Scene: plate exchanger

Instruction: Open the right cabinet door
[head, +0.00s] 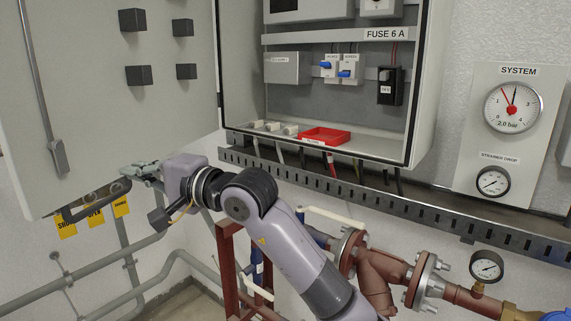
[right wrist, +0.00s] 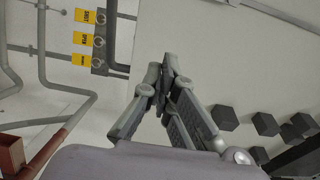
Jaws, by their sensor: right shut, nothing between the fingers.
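The grey cabinet door (head: 110,95) stands swung wide open at the left in the head view, with a long rod and latch on it. It also fills much of the right wrist view (right wrist: 235,60). The cabinet (head: 425,90) beside it is open and its inside shows. My right gripper (head: 136,169) is at the door's lower edge, its fingers closed together and empty. In the right wrist view the closed fingertips (right wrist: 166,65) overlap the door near its edge; I cannot tell whether they touch it. My left gripper is not in view.
Inside the cabinet are a red tray (head: 325,136), breakers with blue levers (head: 346,73) and a black device (head: 390,86). A slotted rail (head: 440,219) runs below. Brown flanged pipes (head: 385,275) stand lower right. Yellow tags (head: 95,217) hang below the door.

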